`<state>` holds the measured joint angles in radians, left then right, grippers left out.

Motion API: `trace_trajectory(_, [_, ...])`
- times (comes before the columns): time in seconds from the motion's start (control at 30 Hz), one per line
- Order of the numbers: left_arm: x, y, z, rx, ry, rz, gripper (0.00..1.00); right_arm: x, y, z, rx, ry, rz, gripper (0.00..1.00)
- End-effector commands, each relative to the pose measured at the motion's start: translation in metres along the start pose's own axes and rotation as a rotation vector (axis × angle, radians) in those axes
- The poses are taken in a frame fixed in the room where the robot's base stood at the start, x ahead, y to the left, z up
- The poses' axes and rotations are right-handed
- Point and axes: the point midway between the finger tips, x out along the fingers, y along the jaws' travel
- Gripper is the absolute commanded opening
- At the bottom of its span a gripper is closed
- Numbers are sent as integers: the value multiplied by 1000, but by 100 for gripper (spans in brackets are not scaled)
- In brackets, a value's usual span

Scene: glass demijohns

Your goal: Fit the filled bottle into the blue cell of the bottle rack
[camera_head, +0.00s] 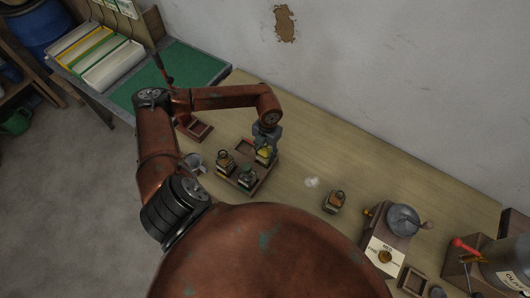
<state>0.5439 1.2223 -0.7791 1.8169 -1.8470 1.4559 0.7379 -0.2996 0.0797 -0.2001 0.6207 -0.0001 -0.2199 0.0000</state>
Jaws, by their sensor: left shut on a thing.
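My left gripper (266,140) reaches down over the wooden bottle rack (265,181) and is shut on a small bottle with yellow contents (264,154). That bottle is at the rack's right back cell; I cannot tell whether it is seated or just above. Two other bottles stand in the rack, an amber-brown one (225,161) on the left and a dark green one (246,177) at the front. The rack's back cell (243,147) looks empty. No blue marking can be made out. My right gripper is out of view.
Another bottle (334,201) stands alone right of the rack. A grinder-like wooden box (392,230) and a metal drum (505,262) are farther right. A small metal cup (193,162) and a wooden tray (197,130) are left. The table between rack and lone bottle is mostly clear.

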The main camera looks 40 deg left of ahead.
Motion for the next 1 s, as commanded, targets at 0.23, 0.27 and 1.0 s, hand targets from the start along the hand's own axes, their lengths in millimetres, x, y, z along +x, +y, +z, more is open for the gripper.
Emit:
trace_trajectory(0.23, [1,0,0,0,0,0,54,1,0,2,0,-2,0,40])
trace_trajectory(0.27, [1,0,0,0,0,0,56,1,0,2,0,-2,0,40])
trace_trajectory(1.0, [-71,0,1,0,-4,1,57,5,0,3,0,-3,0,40])
